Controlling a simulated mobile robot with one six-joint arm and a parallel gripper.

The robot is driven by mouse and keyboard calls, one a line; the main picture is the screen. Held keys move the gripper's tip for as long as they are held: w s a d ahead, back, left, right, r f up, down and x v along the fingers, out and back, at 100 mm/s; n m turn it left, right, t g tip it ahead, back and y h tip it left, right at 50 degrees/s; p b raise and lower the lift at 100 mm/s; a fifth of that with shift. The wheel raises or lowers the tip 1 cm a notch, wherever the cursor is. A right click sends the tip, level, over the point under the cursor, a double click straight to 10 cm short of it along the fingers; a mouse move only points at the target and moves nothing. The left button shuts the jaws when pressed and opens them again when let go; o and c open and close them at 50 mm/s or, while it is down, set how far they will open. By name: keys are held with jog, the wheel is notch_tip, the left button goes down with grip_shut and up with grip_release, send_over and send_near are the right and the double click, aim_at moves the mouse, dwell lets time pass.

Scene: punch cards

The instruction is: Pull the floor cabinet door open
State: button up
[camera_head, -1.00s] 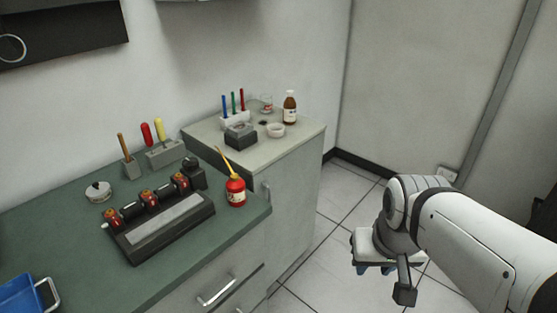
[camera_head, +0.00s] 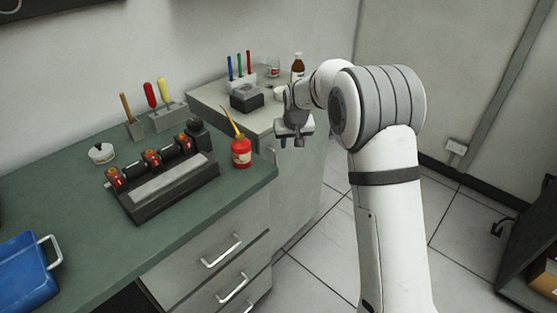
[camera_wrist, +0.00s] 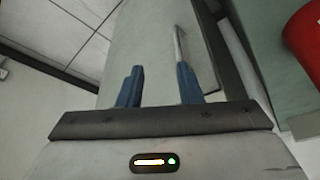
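The floor cabinet (camera_head: 302,190) is the grey-green unit behind the green worktop, and its door looks shut. In the wrist view the door (camera_wrist: 150,50) is a pale panel with a thin upright metal handle (camera_wrist: 179,45). My gripper (camera_head: 293,142) is in front of the upper part of this door, just right of the worktop corner. In the wrist view my gripper (camera_wrist: 158,88) has two blue fingers apart with nothing between them. The handle lies beyond the tip of the right finger; I cannot tell whether they touch.
A red oil can (camera_head: 241,152) stands at the worktop corner, close left of my gripper. A roller device (camera_head: 165,185), blue tray (camera_head: 28,270) and tool holders stand on the worktop (camera_head: 110,265). Drawer handles (camera_head: 222,252) stick out below. Floor tiles (camera_head: 320,265) are clear.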

send_over(276, 157)
jog(key=s, duration=0.2)
notch_tip(276, 157, down, 6)
jog(key=f, duration=0.1)
jog(key=shift+n, duration=0.3)
jog(key=x, duration=0.7)
jog(key=shift+w+d, duration=0.1)
jog(key=shift+d, duration=0.2)
grip_shut()
